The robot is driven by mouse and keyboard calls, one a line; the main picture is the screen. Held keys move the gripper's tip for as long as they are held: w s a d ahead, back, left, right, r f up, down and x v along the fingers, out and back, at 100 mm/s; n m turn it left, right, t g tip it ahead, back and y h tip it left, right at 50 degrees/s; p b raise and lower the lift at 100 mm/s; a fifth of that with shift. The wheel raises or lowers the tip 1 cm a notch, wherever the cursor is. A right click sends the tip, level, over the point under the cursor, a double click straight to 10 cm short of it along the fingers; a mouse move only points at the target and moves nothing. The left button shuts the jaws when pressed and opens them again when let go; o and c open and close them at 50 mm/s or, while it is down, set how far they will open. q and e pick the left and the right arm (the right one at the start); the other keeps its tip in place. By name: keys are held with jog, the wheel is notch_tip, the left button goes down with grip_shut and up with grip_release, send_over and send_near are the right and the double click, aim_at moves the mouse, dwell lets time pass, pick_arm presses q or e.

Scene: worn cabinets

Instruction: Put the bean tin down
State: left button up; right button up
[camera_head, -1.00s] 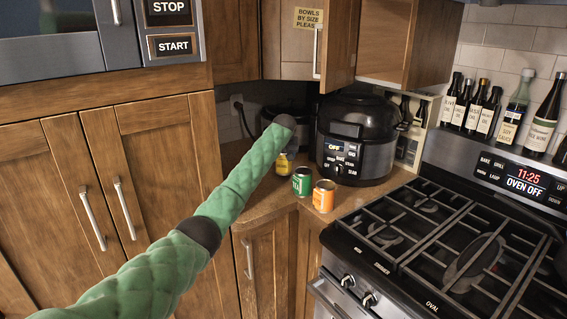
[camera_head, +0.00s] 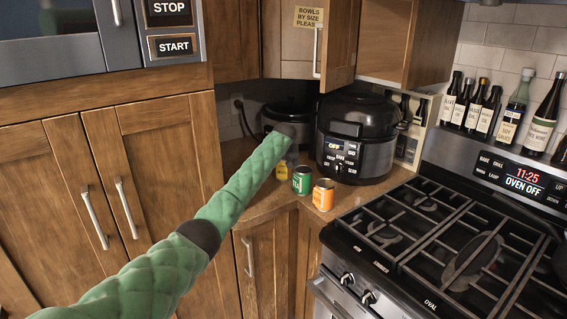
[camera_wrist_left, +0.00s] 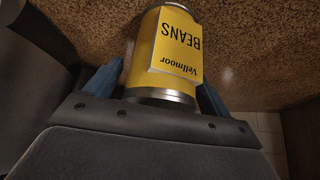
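The bean tin (camera_wrist_left: 165,55) is yellow with a label reading BEANS. In the left wrist view it stands between the two blue fingers of my left gripper (camera_wrist_left: 163,92), which is shut on it. In the head view the tin (camera_head: 282,171) is a small yellow patch below the end of my green left arm, left of the green tin. My left gripper (camera_head: 289,152) is mostly hidden there by the arm. The tin is at or very near the counter (camera_head: 262,210); I cannot tell whether its base touches. My right gripper is not in view.
A green tin (camera_head: 303,181) and an orange tin (camera_head: 323,196) stand close to the right. A black multicooker (camera_head: 375,150) stands behind them, with another dark appliance (camera_head: 275,115) in the corner. The stove (camera_head: 440,240) is right. Some counter is clear in front.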

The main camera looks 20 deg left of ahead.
pick_arm(q)
jog(key=shift+s+r, duration=0.15)
jog(key=shift+r, duration=0.1)
jog(key=b+v, duration=0.2)
jog(key=v, duration=0.9)
jog(key=shift+r+b, duration=0.25)
jog(key=shift+b, duration=0.05)
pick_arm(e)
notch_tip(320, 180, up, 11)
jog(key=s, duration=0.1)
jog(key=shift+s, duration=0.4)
pick_arm(q)
jog(key=shift+s+d, duration=0.1)
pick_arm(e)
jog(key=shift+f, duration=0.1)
